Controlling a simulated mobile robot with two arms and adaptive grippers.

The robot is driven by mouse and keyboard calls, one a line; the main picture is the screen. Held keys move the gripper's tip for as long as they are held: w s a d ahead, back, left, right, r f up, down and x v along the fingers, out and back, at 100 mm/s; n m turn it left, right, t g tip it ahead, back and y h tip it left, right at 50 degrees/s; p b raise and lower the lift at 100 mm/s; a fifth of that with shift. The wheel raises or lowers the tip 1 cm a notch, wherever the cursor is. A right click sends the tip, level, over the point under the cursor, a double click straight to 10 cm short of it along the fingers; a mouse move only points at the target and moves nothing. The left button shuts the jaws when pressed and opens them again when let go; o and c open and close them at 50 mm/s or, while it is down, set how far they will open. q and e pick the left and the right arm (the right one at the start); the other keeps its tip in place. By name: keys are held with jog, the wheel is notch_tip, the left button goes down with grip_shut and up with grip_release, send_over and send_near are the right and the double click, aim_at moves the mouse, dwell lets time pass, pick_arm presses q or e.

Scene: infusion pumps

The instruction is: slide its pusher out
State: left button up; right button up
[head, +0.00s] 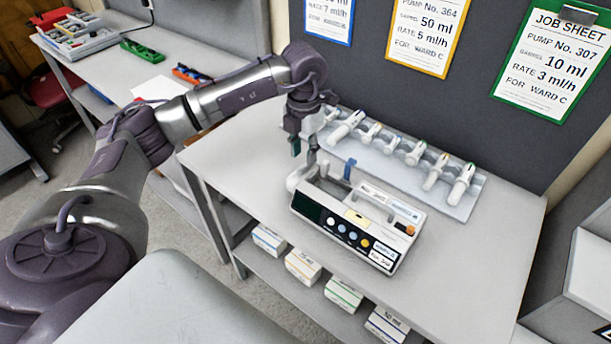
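The infusion pump (340,236) is a white box with a dark screen, a row of round buttons and labels on its front. It stands on the grey bench, turned at an angle. A pale grey block, seemingly its pusher (298,179), is at its left end. A blue upright piece (349,169) stands behind the pump's top. My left gripper (304,150) points down just above the pump's left end. Its fingers look apart, with nothing seen between them. Whether a finger touches the pusher cannot be told. My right gripper is not in view.
A pale tray (458,212) with several syringes lies behind the pump, close to the dark back panel. Job sheets (553,62) hang on that panel. Several boxes (303,265) sit on the shelf below. The bench's right part (490,270) is clear.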

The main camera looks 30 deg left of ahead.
aim_at(304, 165)
pick_arm(q)
jog(key=shift+f+b, duration=0.35)
jog(key=shift+f, duration=0.6)
jog(key=shift+f+b, duration=0.4)
jog(key=shift+f, duration=0.15)
